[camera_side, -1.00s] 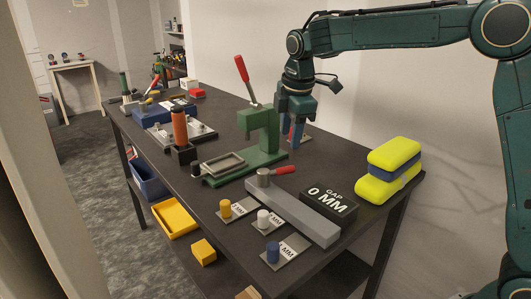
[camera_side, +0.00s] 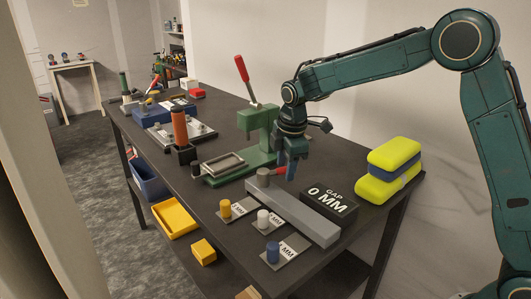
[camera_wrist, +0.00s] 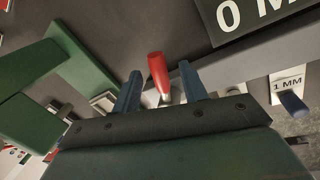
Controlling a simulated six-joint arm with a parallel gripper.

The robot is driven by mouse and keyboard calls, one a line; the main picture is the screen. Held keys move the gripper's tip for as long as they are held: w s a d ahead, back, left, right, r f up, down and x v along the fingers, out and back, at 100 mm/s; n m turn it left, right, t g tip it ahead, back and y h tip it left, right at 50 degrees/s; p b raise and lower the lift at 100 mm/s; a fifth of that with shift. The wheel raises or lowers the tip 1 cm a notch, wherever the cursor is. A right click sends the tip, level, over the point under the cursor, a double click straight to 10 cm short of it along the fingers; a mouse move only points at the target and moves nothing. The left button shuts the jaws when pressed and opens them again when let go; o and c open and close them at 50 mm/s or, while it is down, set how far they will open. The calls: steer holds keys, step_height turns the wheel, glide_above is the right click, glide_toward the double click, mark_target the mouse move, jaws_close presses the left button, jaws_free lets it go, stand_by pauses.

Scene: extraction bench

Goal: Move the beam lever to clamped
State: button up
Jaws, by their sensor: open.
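The beam lever's red handle (camera_side: 281,171) sticks out from a round grey pivot (camera_side: 263,174) at the far end of the long grey beam (camera_side: 305,218). My gripper (camera_side: 290,171) is low over the bench at this handle and hides part of it. In the wrist view the red handle (camera_wrist: 158,74) shows between my two blue fingers (camera_wrist: 160,84), with a gap on both sides. The fingers are apart; I cannot tell whether they are level with the handle or above it.
A green press (camera_side: 262,128) with a red arm stands close behind my gripper. Yellow (camera_side: 225,209), white (camera_side: 263,218) and blue (camera_side: 272,252) pegs stand left. Yellow-blue blocks (camera_side: 393,160) are stacked right.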

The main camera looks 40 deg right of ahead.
jaws_close()
steer(key=shift+s+a+m, duration=0.1)
steer(key=shift+m, duration=0.2)
steer(key=s+m, duration=0.1)
steer(key=m, duration=0.1)
steer(key=a+m, duration=0.1)
steer(key=shift+s+a+m+h, duration=0.1)
steer(key=shift+s+m+h, duration=0.2)
steer(key=shift+s+m, duration=0.1)
steer(key=m, duration=0.1)
steer(key=a+m, duration=0.1)
steer(key=shift+s+a+m+g, duration=0.1)
steer(key=shift+s+m+g, duration=0.25)
steer(key=shift+m+g, duration=0.05)
steer(key=m, duration=0.1)
steer(key=a+m, duration=0.1)
steer(key=m, duration=0.1)
steer(key=a+m, duration=0.1)
steer(key=shift+s+a+g+h, duration=0.1)
steer(key=shift+s+g+h, duration=0.25)
steer(key=shift+g+h, duration=0.05)
steer(key=shift+a+m, duration=0.3)
steer(key=shift+m, duration=0.4)
steer(key=shift+a+m, duration=0.3)
steer(key=shift+m, duration=0.4)
